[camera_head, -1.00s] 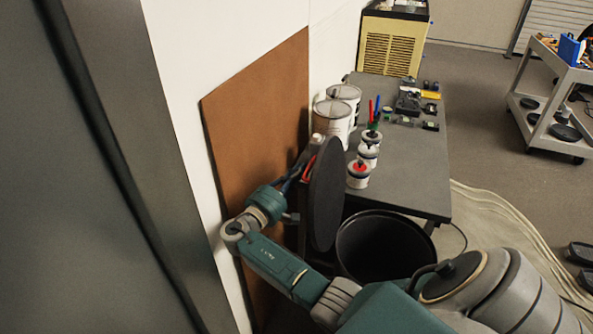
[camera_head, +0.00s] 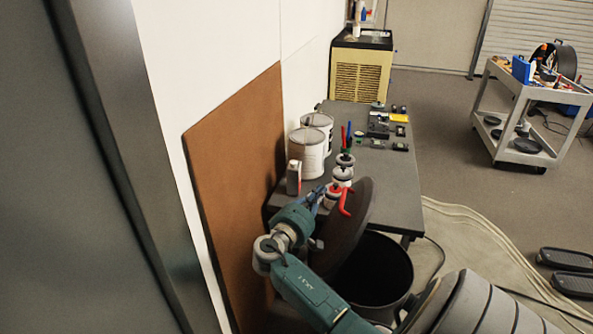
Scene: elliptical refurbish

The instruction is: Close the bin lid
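The black bin (camera_head: 385,272) stands on the floor in front of the table's near end, its mouth open toward me. Its round dark lid (camera_head: 345,237) is tilted, leaning over the left part of the mouth. My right gripper (camera_head: 340,198), with red fingertips, is at the lid's upper left edge; one red finger shows in front of the lid's upper part. The lid's edge and gripper parts overlap, so I cannot tell whether the fingers grip it. My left gripper is not in view.
The grey table (camera_head: 390,180) behind the bin holds white cans (camera_head: 306,153), small paint pots (camera_head: 342,175) and tools. A brown board (camera_head: 237,160) leans on the wall at left. A drop cloth (camera_head: 470,240) covers floor at right.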

